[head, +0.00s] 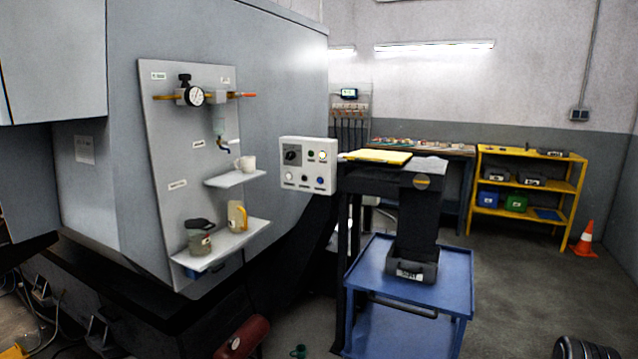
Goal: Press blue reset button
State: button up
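A pale control box (299,181) is fixed to the side of the large grey machine (265,95), right of the grey panel. It carries a black rotary knob (291,156) at upper left, a green element (311,155) and a bright round element (322,156) at upper right. A lower row holds small round controls, with a dark one (319,179) at its right end. Nothing covers the face of the box. My gripper is not in view.
A grey panel (170,150) with a gauge and shelves bearing mugs and a jar stands left of the box. A dark stand (350,240) with a yellow folder (380,156) and a blue cart (375,262) are close on the right. Open floor lies farther right.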

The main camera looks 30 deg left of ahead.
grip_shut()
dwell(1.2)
